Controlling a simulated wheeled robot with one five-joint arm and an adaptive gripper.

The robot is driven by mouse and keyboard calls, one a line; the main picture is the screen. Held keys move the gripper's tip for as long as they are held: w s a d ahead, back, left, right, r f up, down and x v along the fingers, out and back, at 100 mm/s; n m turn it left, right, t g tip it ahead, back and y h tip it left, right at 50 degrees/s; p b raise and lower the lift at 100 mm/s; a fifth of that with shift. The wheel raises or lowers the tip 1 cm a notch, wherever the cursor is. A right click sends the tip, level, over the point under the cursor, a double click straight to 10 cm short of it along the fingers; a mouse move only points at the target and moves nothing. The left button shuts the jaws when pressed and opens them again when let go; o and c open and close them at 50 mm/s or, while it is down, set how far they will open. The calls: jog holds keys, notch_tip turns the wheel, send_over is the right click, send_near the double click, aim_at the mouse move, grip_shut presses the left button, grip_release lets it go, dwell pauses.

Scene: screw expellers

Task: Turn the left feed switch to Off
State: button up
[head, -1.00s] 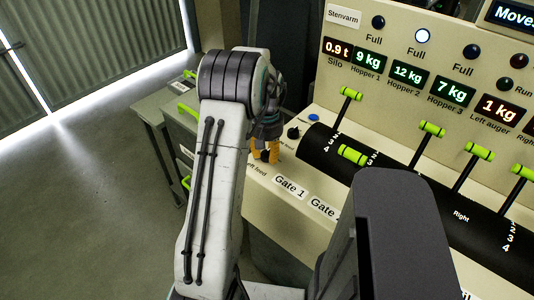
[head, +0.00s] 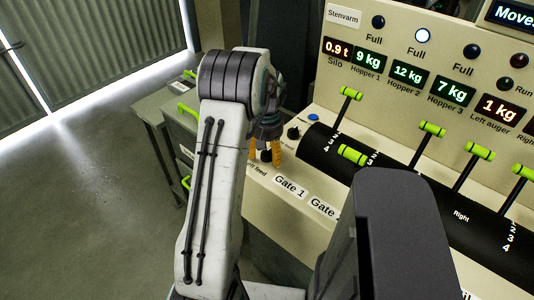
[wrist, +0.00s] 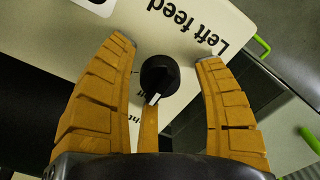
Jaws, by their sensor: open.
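The left feed switch (wrist: 160,76) is a round black knob on the cream panel. Its white pointer mark faces down and slightly left in the wrist view, and the label "Left feed" is printed beside it. The knob also shows in the head view (head: 266,155), close to the panel's left end. My gripper (wrist: 166,52) is open, with one orange finger on each side of the knob and a visible gap on both sides. In the head view my gripper (head: 264,158) points down at the panel. Some small lettering near the knob is partly hidden by the left finger.
A second black knob (head: 293,133) and a blue button (head: 314,117) lie just behind and right. Green-handled gate levers (head: 352,155) stand on the black curved housing to the right. A grey cabinet with green handles (head: 180,112) stands left. Open floor lies farther left.

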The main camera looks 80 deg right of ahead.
aim_at(267, 151)
notch_tip(267, 151, up, 12)
dwell(0.8)
dwell(0.8)
